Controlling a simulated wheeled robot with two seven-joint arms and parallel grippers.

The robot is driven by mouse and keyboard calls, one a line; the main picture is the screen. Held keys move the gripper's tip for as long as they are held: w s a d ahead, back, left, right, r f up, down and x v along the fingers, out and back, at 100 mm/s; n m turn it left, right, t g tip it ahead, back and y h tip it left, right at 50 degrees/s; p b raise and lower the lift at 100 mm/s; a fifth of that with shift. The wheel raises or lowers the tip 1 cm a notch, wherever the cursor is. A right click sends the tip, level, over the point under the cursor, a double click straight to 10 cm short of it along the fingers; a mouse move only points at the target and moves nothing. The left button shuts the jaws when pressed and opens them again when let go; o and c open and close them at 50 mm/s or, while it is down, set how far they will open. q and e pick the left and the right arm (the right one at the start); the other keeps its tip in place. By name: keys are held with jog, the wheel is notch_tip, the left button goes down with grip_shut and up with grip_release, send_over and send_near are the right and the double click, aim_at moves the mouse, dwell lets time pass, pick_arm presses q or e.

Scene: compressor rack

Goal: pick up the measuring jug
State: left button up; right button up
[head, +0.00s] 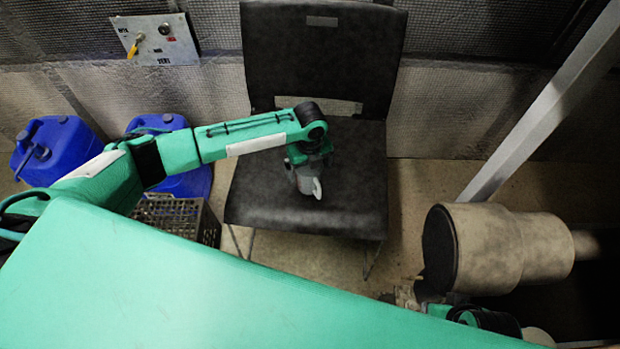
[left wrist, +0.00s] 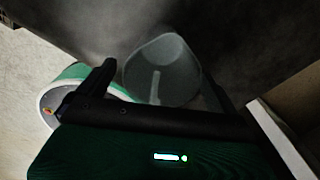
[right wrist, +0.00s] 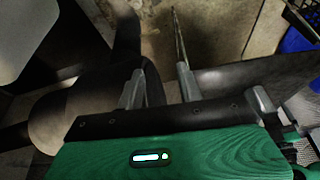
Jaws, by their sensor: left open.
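The measuring jug (head: 306,183) is a small grey vessel on the seat of the dark chair (head: 265,195), with a pale part at its front. My left gripper (head: 309,160) is right above it and hides part of it. In the left wrist view the jug (left wrist: 172,65) is a grey, see-through cup shape between the fingers of my left gripper (left wrist: 160,78). These fingers are open, one on each side, and I cannot tell whether they touch it. In the right wrist view my right gripper (right wrist: 161,80) has its fingers apart with nothing between them.
The chair's backrest (head: 325,50) rises behind the jug. Blue canisters (head: 60,150) and a grey crate (head: 180,215) stand left of the chair. A pale slanted post (head: 545,110) and a large beige cylinder (head: 510,250) are at right. A switch panel (head: 155,40) is on the wall.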

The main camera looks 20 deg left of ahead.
pick_arm(q)
jog(key=shift+f, duration=1.4)
jog(key=c, duration=1.1)
pick_arm(e)
jog(key=shift+s+r, duration=0.2)
jog(key=shift+r, duration=0.3)
pick_arm(q)
jog(key=shift+r, duration=0.15)
